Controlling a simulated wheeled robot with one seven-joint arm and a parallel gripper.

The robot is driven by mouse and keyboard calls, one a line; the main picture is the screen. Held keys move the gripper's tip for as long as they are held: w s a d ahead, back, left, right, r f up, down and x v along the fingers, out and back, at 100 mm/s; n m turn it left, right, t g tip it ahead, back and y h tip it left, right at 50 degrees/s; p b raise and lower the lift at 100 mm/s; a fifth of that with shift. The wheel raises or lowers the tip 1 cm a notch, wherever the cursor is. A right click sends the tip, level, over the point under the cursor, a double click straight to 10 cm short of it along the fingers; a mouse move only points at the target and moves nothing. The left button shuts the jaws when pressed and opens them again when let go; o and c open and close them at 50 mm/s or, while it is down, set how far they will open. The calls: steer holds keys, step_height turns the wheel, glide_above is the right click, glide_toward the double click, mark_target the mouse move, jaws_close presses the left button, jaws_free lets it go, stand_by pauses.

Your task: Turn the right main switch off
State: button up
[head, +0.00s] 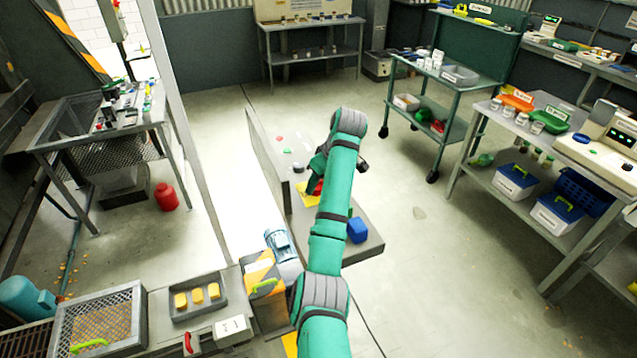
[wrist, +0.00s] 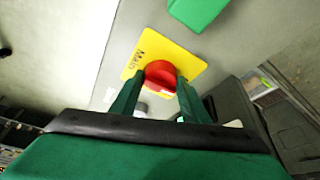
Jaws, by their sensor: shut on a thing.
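The main switch is a red rotary knob (wrist: 160,75) on a yellow plate (wrist: 188,62) marked "Main" in the wrist view. In the head view the yellow plate (head: 304,198) and a bit of the red knob (head: 318,187) show on the grey panel, partly covered by my arm. My gripper (wrist: 158,90) is at the knob, its two green fingers on either side of it, shut on it. In the head view my gripper (head: 316,182) is mostly hidden by my green arm. I cannot read the switch's position.
The grey machine cabinet (head: 363,247) bears a blue block (head: 357,230) right of the panel. A green part (wrist: 198,10) lies close above the plate in the wrist view. A green trolley (head: 470,118) stands at the right, with open floor (head: 430,220) before it.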

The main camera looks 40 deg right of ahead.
steer(key=shift+r, duration=0.1)
steer(key=o, duration=1)
steer(key=shift+o, duration=0.2)
steer(key=shift+r, duration=0.1)
